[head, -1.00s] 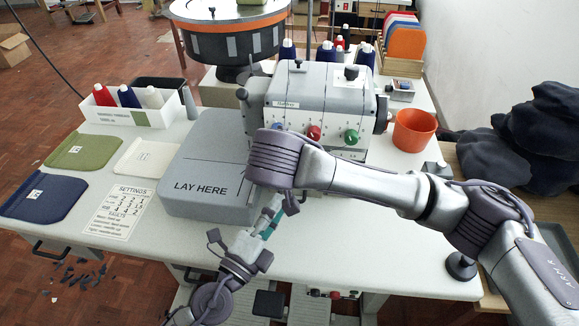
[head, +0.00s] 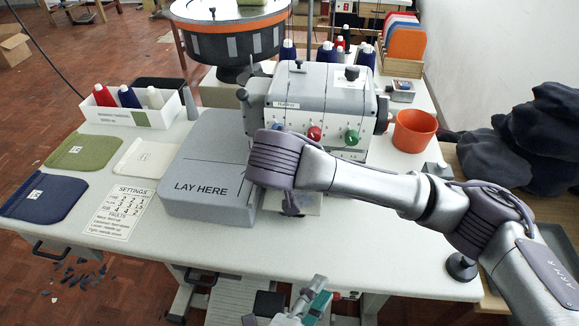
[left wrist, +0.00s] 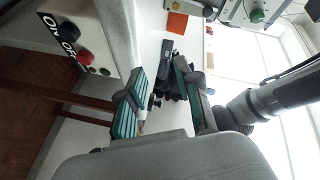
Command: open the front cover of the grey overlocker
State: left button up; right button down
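The grey overlocker (head: 320,88) stands at the back middle of the table, with blue, red and green dials on its face. Its lower front, where the cover would be, is largely hidden behind my right arm; I cannot tell whether the cover is open. My right wrist reaches across it, and a dark bit of my right gripper (head: 291,205) shows under the wrist; its fingers are not clear. My left gripper (head: 310,302) is low at the bottom of the head view, apart from the machine. In the left wrist view its teal-padded fingers (left wrist: 161,100) are apart and empty.
A grey "LAY HERE" block (head: 208,182) adjoins the machine's left side. An orange cup (head: 414,131) stands to its right. A settings card (head: 118,212) and fabric pieces lie at left. An ON/OFF switch box (left wrist: 72,45) shows in the left wrist view. The table's front is clear.

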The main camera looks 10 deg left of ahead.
pick_arm(q)
notch_tip(320, 180, down, 11)
jog(key=d+n+g, duration=0.1)
jog(key=d+g, duration=0.1)
jog(key=g, duration=0.1)
jog(key=a+f+n+g+y, duration=0.25)
jog(key=a+f, duration=0.45)
jog(key=f, duration=0.5)
jog(key=a+f+n+g+y, duration=0.2)
jog(key=a+f+n, duration=0.3)
jog(key=f, duration=0.7)
jog(key=s+a+f+n+g+y, duration=0.3)
jog(key=s+a+f+n, duration=0.3)
jog(key=s+a+f, duration=0.6)
pick_arm(e)
jog(key=shift+r+p, duration=0.1)
jog(key=shift+p, duration=0.25)
jog(key=shift+w+a+p, duration=0.1)
jog(key=shift+p, duration=0.4)
pick_arm(q)
jog(key=s+a+f+g, duration=0.1)
jog(key=s, duration=0.5)
jog(key=s+a+f+n+g, duration=0.1)
jog(key=s+a+g, duration=0.1)
jog(key=s, duration=0.4)
jog(key=shift+f, duration=0.4)
jog(key=shift+n, duration=0.25)
